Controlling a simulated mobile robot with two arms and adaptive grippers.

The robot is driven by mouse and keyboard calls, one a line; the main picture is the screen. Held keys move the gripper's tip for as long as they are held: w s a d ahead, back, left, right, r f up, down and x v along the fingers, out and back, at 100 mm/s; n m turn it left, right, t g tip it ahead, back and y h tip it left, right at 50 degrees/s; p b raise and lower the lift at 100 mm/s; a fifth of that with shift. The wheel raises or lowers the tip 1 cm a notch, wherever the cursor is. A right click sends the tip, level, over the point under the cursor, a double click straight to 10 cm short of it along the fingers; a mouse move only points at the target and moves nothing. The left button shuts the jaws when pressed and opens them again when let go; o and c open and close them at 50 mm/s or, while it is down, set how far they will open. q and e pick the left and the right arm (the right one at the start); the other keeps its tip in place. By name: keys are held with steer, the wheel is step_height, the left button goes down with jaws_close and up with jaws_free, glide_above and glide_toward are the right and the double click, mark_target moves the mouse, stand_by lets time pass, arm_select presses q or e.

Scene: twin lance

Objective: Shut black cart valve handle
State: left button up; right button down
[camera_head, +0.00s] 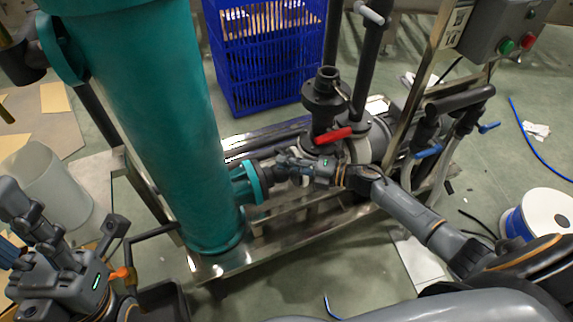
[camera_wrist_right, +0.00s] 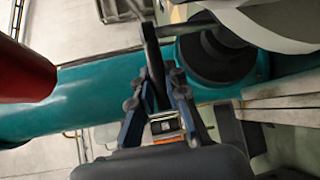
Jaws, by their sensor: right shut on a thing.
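The black valve handle (camera_wrist_right: 152,50) is a thin dark lever in the right wrist view, standing beside a round black valve body (camera_wrist_right: 218,55) on the teal pipe. My right gripper (camera_wrist_right: 155,98) is shut on the lower part of this handle. In the head view my right gripper (camera_head: 279,166) reaches the piping right of the teal column's flange (camera_head: 247,184); the handle is too small and covered there to make out. My left gripper (camera_head: 45,240) is at the lower left, away from the valve, and its finger opening is unclear.
A tall teal column (camera_head: 150,110) stands on the steel cart frame (camera_head: 290,235). A red handle (camera_head: 333,135) sits just above my right gripper. Black pipes and blue handles (camera_head: 428,152) are to the right. A blue crate (camera_head: 265,55) stands behind; a white spool (camera_head: 545,212) lies right.

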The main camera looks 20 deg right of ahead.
steer(key=c, duration=1.3)
jaws_free()
steer(key=shift+c, duration=0.2)
steer(key=shift+s, duration=0.1)
steer(key=v, duration=1.2)
steer(key=shift+f, duration=0.1)
